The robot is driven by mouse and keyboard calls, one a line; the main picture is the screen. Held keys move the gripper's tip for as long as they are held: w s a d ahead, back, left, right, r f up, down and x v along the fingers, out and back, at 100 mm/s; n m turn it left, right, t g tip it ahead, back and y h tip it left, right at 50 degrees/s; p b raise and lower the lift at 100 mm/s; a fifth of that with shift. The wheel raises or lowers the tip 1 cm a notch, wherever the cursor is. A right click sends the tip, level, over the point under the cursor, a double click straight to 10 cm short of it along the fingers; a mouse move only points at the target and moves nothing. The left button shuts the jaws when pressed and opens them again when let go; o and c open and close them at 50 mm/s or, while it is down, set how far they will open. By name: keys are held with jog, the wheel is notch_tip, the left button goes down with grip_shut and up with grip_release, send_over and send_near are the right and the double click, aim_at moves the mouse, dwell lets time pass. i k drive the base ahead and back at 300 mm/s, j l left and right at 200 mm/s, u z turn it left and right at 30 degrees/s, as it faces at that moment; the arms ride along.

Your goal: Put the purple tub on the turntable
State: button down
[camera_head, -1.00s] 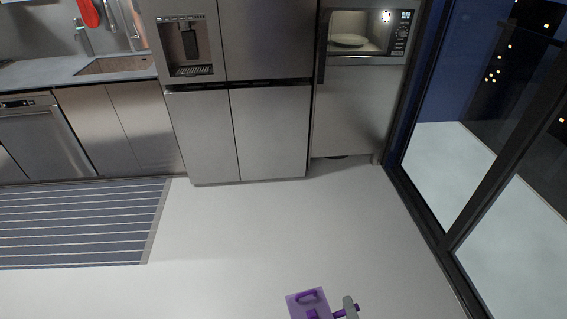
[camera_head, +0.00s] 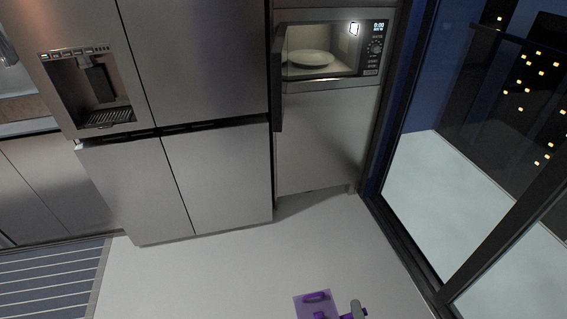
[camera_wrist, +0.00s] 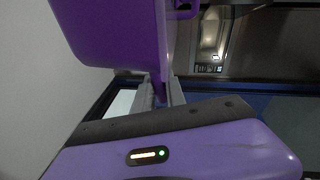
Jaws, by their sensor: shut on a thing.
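The purple tub (camera_head: 313,307) shows at the bottom edge of the head view, partly cut off. In the wrist view the tub (camera_wrist: 112,32) fills the upper left, close to the camera. My gripper (camera_wrist: 160,92) is shut on the tub at its lower edge in that view; the contact is partly hidden. The turntable (camera_head: 310,59) is a pale round plate inside the lit microwave, whose door stands open to the left. My gripper and the tub are well in front of the microwave, above the floor.
The open microwave door (camera_head: 279,80) juts out at the cavity's left side. A steel fridge (camera_head: 205,180) stands left of it. A dark-framed glass door (camera_head: 480,170) lies to the right. The pale floor (camera_head: 240,275) ahead is clear; a striped runner (camera_head: 50,285) lies at left.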

aim_at(317, 55)
jog(key=i+z, duration=0.35)
jog(key=i, duration=0.35)
jog(key=i+j+z, duration=0.1)
jog(key=i+z, duration=0.2)
jog(key=i, duration=0.4)
jog(key=i+l+u, duration=0.15)
jog(key=i, duration=0.3)
jog(key=i+l+u, duration=0.2)
jog(key=i, duration=0.25)
jog(key=i+l+u, duration=0.15)
jog(key=i, duration=0.25)
